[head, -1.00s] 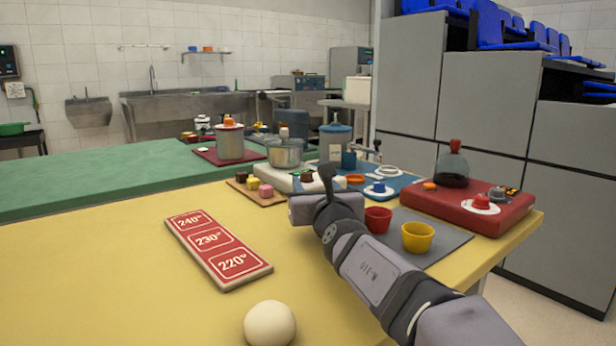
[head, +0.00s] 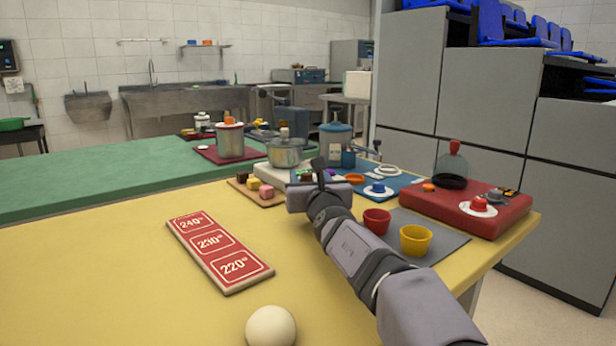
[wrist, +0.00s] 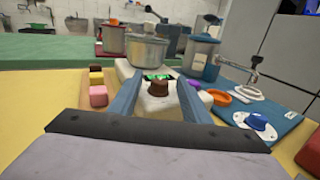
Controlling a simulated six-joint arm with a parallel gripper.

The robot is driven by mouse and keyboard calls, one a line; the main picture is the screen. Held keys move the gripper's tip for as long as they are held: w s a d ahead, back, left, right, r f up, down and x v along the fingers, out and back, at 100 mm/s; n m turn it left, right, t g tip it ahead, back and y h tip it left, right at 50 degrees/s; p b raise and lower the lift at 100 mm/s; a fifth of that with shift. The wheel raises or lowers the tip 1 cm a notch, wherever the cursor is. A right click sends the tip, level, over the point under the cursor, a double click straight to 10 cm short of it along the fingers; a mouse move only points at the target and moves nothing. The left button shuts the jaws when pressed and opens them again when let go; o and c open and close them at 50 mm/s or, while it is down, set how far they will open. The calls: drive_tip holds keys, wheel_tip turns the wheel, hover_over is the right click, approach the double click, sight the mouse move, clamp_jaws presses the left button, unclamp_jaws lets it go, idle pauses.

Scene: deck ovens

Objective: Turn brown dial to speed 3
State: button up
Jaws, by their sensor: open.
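The brown dial (wrist: 158,87) stands on top of a white scale-like device, just in front of a small green lit display (wrist: 158,76). The figures on the display are too small to read. In the head view the white device (head: 272,172) is at the table's far side, partly hidden by my arm. My gripper (wrist: 161,80) is open and empty. Its two blue-grey fingers point at the device, and the dial appears between them in the wrist view. I cannot tell whether they touch it. In the head view the fingertips are hidden behind my wrist.
A steel pot (head: 286,150) stands behind the dial. Coloured cubes on a wooden board (head: 273,200) lie to the left. A blue board (wrist: 283,118) with a blue knob and an orange ring lies right. Red (head: 377,221) and yellow (head: 415,240) cups stand near my arm.

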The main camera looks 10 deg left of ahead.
drive_tip(key=c, duration=1)
drive_tip(key=shift+a+r+p, duration=0.15)
drive_tip(key=shift+r+p, duration=0.2)
drive_tip(key=shift+p, duration=0.65)
drive_tip(key=p, duration=0.2)
drive_tip(key=m+h+p, duration=0.1)
drive_tip(key=shift+a+r+h+p, duration=0.15)
drive_tip(key=shift+h+p, duration=0.15)
drive_tip(key=shift+p, duration=0.1)
drive_tip(key=shift+c, duration=0.2)
drive_tip(key=shift+a+m+t+h+p, duration=0.1)
drive_tip(key=shift+m+t+h+p, duration=0.4)
drive_tip(key=shift+p, duration=0.65)
drive_tip(key=m+h+p, duration=0.1)
drive_tip(key=h+p, duration=0.2)
drive_tip(key=p, duration=0.1)
drive_tip(key=shift+a+m+p, duration=0.15)
drive_tip(key=shift+m+p, duration=0.2)
drive_tip(key=shift+m, duration=0.05)
drive_tip(key=shift+f+m+h+p, duration=0.3)
drive_tip(key=shift+h+p, duration=0.3)
drive_tip(key=shift+f+h, duration=0.25)
drive_tip(key=shift+h, duration=0.05)
drive_tip(key=shift+f, duration=0.1)
